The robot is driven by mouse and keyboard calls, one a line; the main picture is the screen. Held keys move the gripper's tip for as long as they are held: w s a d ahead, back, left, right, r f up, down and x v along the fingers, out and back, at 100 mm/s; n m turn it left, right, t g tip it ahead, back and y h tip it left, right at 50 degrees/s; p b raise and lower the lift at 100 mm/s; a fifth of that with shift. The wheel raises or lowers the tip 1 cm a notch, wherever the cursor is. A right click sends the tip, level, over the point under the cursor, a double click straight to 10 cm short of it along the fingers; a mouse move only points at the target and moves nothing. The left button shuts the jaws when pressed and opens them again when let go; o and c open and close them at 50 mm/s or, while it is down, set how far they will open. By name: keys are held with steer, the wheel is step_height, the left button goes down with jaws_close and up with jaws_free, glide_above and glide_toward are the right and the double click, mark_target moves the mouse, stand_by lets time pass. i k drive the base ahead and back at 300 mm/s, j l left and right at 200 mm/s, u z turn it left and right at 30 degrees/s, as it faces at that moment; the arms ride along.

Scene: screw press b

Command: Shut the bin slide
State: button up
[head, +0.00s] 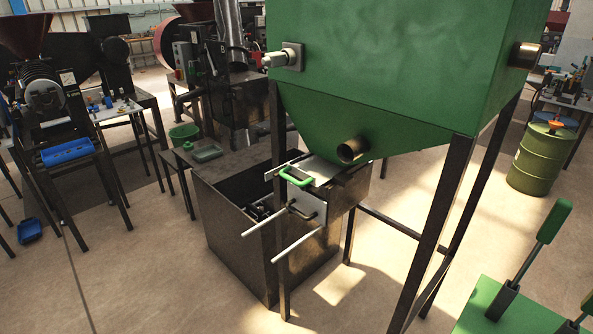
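The large green bin (395,70) stands on dark legs and tapers down to an outlet. Under the outlet, a flat light-metal slide plate (322,168) sticks out towards the front left. A bright green handle (296,177) is fixed at its outer end. Below it is a second metal plate (306,201) with a black handle (301,211). Two pale rods (297,244) stick out to the left near this lower plate. The inner end of the slide is hidden under the bin. My gripper is not in this view.
A dark open-topped metal box (236,225) stands below the slide. A bin leg (278,200) rises close by the handles. A green lever console (515,308) is at the lower right, and a green drum (543,160) stands at the right. Open floor lies front left.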

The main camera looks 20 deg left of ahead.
mark_target(314, 169)
steer(key=u, duration=1.1)
steer(key=i+j, duration=0.1)
steer(key=j, duration=0.3)
steer(key=i+j+u, duration=0.15)
steer(key=j, duration=0.7)
steer(key=i+j+u, duration=0.2)
steer(key=i, duration=0.45)
steer(key=i+j+u, duration=0.2)
steer(key=i, duration=0.4)
steer(key=i+l+u, duration=0.1)
steer(key=i+l, duration=0.25)
steer(key=i, duration=0.1)
